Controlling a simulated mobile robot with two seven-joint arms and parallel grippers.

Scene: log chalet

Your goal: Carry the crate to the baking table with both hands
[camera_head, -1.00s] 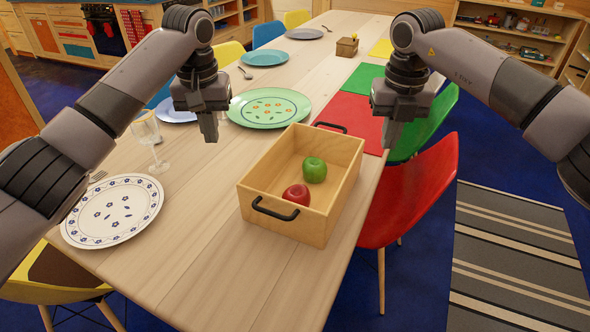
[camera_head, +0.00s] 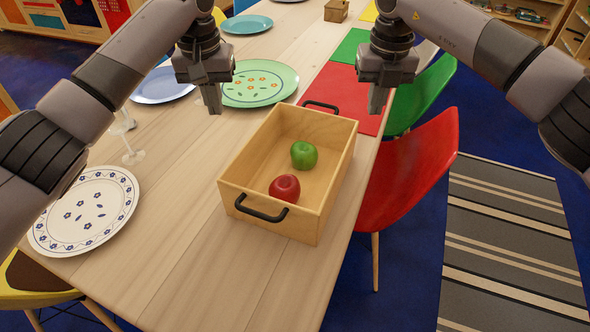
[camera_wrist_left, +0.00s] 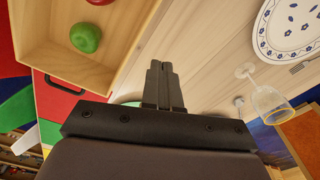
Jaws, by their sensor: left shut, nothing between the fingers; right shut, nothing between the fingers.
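The wooden crate (camera_head: 236,187) stands on the long light wood table (camera_head: 165,245). It has a black handle (camera_head: 262,209) on its near end and another (camera_head: 321,106) on its far end. My left gripper (camera_head: 212,103) is shut and empty, above the table to the left of the crate's far part. My right gripper (camera_head: 376,102) is shut and empty, above and right of the crate's far end. The left wrist view shows the shut left fingers (camera_wrist_left: 163,85) beside the crate (camera_wrist_left: 135,45), apart from it.
A patterned white plate (camera_head: 84,211) and a glass (camera_head: 128,140) stand left of the crate. A green plate (camera_head: 258,84) is behind it. A red chair (camera_head: 412,175) and a green chair (camera_head: 425,92) stand along the right edge. A striped rug (camera_head: 510,250) lies on the floor.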

